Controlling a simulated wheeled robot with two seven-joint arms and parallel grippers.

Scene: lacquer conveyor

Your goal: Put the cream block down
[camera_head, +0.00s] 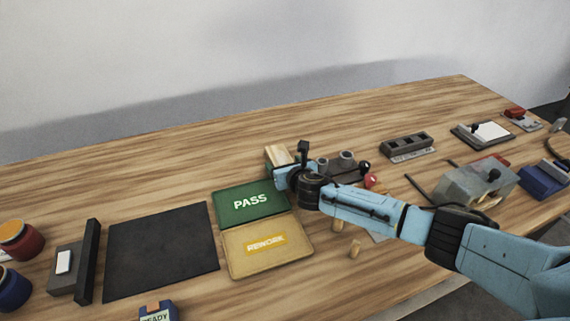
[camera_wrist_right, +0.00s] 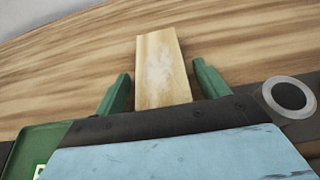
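The cream block (camera_head: 279,154) is a pale wooden piece just behind the green PASS tray (camera_head: 228,208), by my right gripper (camera_head: 280,162). In the right wrist view the block (camera_wrist_right: 162,62) lies between the two green fingers of my right gripper (camera_wrist_right: 162,88). A gap shows between the block and each finger, so the gripper is open around it. The block's near end is hidden behind the gripper body. I cannot tell whether its underside touches the table. My left gripper is not in view.
The tan REWORK tray (camera_head: 290,263) adjoins the PASS tray in front. A black mat (camera_head: 160,250) lies to the left. A grey fixture with round holes (camera_head: 346,158) stands just right of the gripper. The table (camera_head: 150,170) behind is clear.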

